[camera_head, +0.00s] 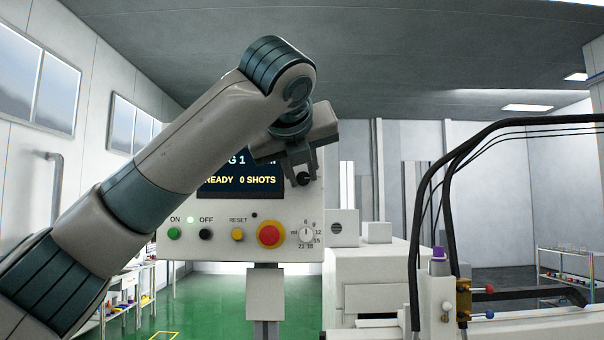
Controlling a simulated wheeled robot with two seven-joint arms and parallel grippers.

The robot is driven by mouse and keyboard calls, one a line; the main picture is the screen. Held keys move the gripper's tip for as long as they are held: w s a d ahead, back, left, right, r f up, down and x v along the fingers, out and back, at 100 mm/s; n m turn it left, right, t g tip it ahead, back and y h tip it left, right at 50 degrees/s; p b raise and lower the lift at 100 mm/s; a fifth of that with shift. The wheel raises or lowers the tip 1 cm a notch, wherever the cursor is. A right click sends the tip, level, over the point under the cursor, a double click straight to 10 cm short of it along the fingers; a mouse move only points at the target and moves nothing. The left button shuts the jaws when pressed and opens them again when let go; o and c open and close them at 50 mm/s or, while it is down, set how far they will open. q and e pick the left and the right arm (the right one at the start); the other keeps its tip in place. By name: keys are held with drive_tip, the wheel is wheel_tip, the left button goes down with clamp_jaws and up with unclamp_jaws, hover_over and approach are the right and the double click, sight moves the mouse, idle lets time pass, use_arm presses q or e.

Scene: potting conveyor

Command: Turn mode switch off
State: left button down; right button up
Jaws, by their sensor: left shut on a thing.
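The white control panel (214,262) stands upright in the middle of the head view. The mode switch (304,179), a small black knob, is on its upper right part, beside the dark screen (238,184). My left gripper (303,171) comes down from above in front of the panel and is shut on the mode switch. Its fingers and body hide part of the knob and its labels, so I cannot read its setting. My right gripper is out of view.
Below on the panel are a green ON button (173,234), a black OFF button (205,235), a yellow reset button (238,235), a red stop button (269,235) and a white ml dial (306,234). White machinery with black cables (449,210) stands at right.

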use_arm(q)
drive_tip(key=n+h+b, duration=0.1)
drive_tip(key=n+b, duration=0.1)
drive_tip(key=shift+a+f+n+h+b, duration=0.2)
drive_tip(key=shift+f+n+h+b, duration=0.1)
drive_tip(key=shift+n+h+b, duration=0.1)
drive_tip(key=n+h+b, duration=0.1)
drive_tip(key=n+t+h+b, duration=0.1)
drive_tip(key=n+b, duration=0.1)
drive_tip(key=shift+a+f+b, duration=0.15)
drive_tip(key=shift+f+b, duration=0.05)
drive_tip(key=shift+b, duration=0.1)
drive_tip(key=n+b, duration=0.2)
drive_tip(key=n+t+h+b, duration=0.1)
drive_tip(key=b, duration=0.1)
drive_tip(key=n+t+b, duration=0.1)
drive_tip(key=n, duration=0.1)
drive_tip(key=shift+f+n+h+b, duration=0.3)
drive_tip(key=shift+f+h+b, duration=0.05)
drive_tip(key=shift+h+b, duration=0.05)
drive_tip(key=shift+r+n+t+b, duration=0.1)
drive_tip(key=shift+n+t+b, duration=0.5)
drive_tip(key=shift+n+b, duration=0.65)
drive_tip(key=c, duration=1.6)
unclamp_jaws()
drive_tip(key=shift+o, duration=0.2)
